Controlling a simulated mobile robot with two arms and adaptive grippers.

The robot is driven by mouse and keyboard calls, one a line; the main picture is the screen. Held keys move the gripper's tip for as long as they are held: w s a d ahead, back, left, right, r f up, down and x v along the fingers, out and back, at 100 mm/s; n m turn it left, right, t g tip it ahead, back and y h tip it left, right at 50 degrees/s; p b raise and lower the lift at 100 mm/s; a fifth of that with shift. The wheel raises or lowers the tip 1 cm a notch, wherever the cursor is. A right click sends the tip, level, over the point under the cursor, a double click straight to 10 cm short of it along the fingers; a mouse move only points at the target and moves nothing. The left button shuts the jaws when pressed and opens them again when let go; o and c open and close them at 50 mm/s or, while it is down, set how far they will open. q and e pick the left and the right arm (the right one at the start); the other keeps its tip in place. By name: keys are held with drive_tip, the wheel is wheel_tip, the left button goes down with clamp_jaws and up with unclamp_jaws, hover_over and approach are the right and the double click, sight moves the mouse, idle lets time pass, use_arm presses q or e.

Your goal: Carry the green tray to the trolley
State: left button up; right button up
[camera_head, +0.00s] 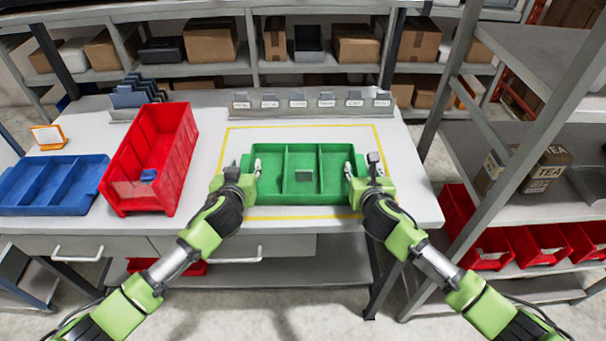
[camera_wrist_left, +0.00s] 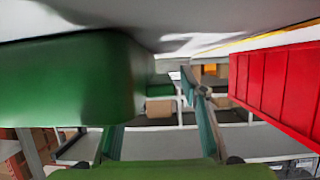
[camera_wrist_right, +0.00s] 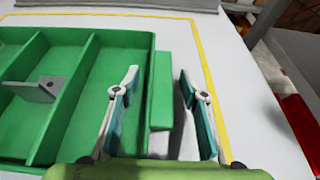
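The green tray (camera_head: 320,148) lies on the white table inside a yellow outline. It has three compartments; a small grey card-like piece (camera_head: 303,175) is in the middle one, and it also shows in the right wrist view (camera_wrist_right: 38,88). My left gripper (camera_head: 245,172) is at the tray's left end. My right gripper (camera_head: 361,167) is at the right end. In the right wrist view its fingers stand apart on either side of the tab (camera_wrist_right: 161,90). I cannot make out a trolley.
A red bin (camera_head: 150,150) and a blue divided tray (camera_head: 50,185) stand left on the table. A row of labelled dispensers (camera_head: 310,103) lines the back. A metal rack (camera_head: 520,135) with boxes and red bins stands close on the right.

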use_arm(q)
clamp_jaws()
use_arm(e)
clamp_jaws()
use_arm(q)
drive_tip(key=shift+r, duration=0.15)
use_arm(e)
drive_tip(key=shift+r, duration=0.15)
